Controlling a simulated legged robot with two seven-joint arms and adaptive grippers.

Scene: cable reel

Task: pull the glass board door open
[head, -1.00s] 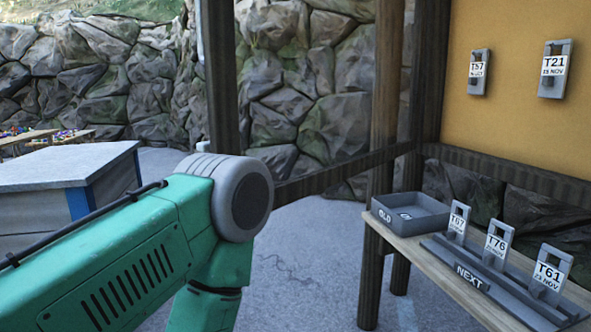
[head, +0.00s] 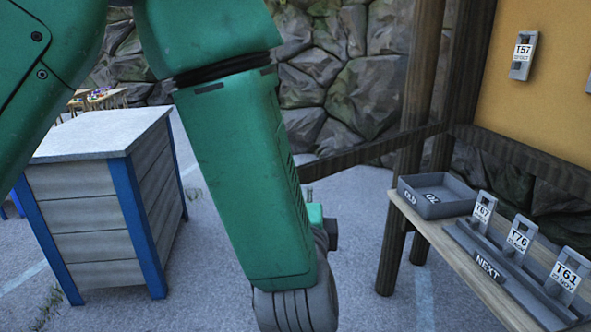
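The board (head: 545,95) is a yellow panel at the upper right with a dark wooden frame; a tag marked T57 (head: 522,56) hangs on it. A dark wooden rail (head: 350,156) runs left from the board's lower corner, at an angle to the board. It looks like the lower rail of the glass door, swung out; clear glass cannot be made out. My green arm (head: 235,180) comes in from the upper left and hangs down across the middle, hiding the rail's left end.
A wooden shelf (head: 440,238) below the board holds a grey tray marked OLD (head: 447,207) and a NEXT rack (head: 488,266) with tags T67, T76 and T61. A blue-edged crate (head: 80,215) stands at left.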

